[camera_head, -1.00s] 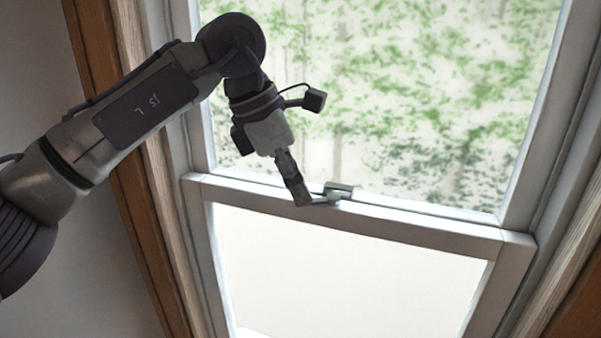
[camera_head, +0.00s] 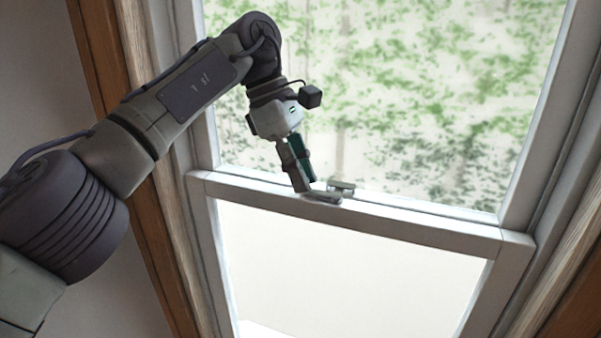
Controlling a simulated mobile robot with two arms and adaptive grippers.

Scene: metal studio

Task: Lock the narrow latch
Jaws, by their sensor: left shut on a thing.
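The narrow latch (camera_head: 342,187) is a small grey metal piece on top of the window's white middle rail. Its lever (camera_head: 323,196) points left from the latch body, along the rail. My left gripper (camera_head: 306,189) comes down from above with its fingers at the lever's left end, shut on the lever. The fingers partly cover the lever's end, and its exact angle is hard to tell. My right gripper is not in view.
The white window rail (camera_head: 420,225) runs across the frame, with glass (camera_head: 400,110) above showing foliage and a bright pane below. White side jambs and wooden trim (camera_head: 150,235) flank the window. The rail right of the latch is clear.

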